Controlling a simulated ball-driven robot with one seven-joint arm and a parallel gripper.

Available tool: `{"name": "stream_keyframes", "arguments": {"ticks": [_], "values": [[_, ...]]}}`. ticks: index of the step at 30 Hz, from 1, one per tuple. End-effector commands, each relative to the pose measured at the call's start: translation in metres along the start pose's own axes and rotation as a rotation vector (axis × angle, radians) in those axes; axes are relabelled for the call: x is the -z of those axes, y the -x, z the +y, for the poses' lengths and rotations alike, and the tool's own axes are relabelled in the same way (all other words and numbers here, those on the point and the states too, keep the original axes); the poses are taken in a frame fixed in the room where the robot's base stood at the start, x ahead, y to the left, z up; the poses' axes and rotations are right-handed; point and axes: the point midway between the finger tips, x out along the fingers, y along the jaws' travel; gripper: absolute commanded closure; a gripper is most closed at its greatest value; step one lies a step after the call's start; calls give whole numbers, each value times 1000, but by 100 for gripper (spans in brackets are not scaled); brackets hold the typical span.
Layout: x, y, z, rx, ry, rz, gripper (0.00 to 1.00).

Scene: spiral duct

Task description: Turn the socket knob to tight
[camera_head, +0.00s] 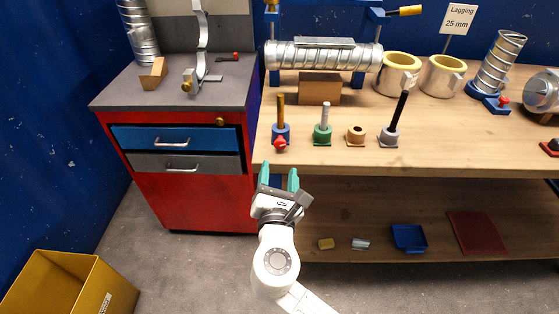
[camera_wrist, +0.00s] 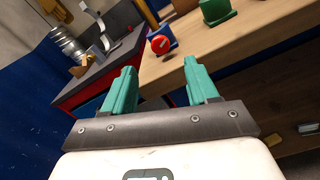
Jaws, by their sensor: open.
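A red knob (camera_head: 280,143) sits on the front of a small blue socket (camera_head: 283,129) near the front edge of the workbench. A brown rod (camera_head: 281,106) stands upright in this socket. In the wrist view the red knob (camera_wrist: 160,45) has a small light mark on its face, too small to read, and the blue socket (camera_wrist: 165,31) is behind it. My gripper (camera_head: 279,175) is open and empty, with green fingers pointing at the bench. It is in front of the knob and apart from it. In the wrist view the knob shows beyond the gap between the fingertips (camera_wrist: 160,68).
A green socket (camera_head: 322,138), a wooden block with a ring (camera_head: 356,135) and a grey socket with a black rod (camera_head: 392,130) stand to the right. A spiral duct (camera_head: 324,58) lies behind. A red cabinet (camera_head: 205,202) is at the left. The bench edge (camera_head: 400,170) is near my gripper.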

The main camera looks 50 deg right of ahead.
Motion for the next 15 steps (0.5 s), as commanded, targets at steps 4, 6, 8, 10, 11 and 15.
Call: {"name": "stream_keyframes", "arguments": {"ticks": [4,6,8,10,11,15], "values": [[0,13,0,-1,0,1,42],[0,16,0,0,0,0,42],[0,17,0,1,0,0,42],[0,17,0,1,0,0,42],[0,17,0,1,0,0,42],[0,16,0,1,0,0,42]]}}
